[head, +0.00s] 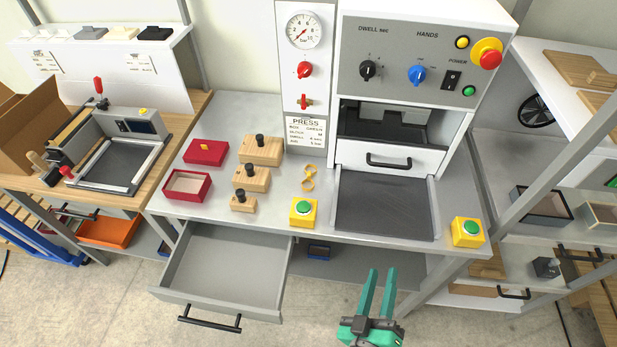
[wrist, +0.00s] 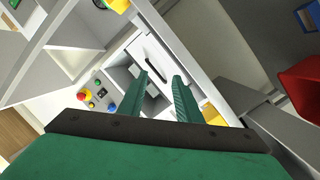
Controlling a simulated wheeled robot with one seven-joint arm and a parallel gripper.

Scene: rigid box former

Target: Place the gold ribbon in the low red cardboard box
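A small gold ribbon (head: 309,178), looped in shape, lies on the grey bench top behind a yellow button box. The low red cardboard box (head: 187,187) stands open to its left at the bench's front, with a pale inside that looks empty. A red lid-like piece (head: 206,152) with a small gold spot lies just behind it. My gripper (head: 383,272) is in front of the bench, to the right of the open drawer and away from ribbon and box. Its two green fingers are apart with nothing between them, as the wrist view (wrist: 160,75) also shows.
Several wooden blocks with black knobs (head: 261,150) stand between the red box and the ribbon. A grey drawer (head: 225,268) hangs open below them. Yellow button boxes (head: 303,212) (head: 467,232) flank the press's dark plate (head: 384,207). The press (head: 415,60) rises behind.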

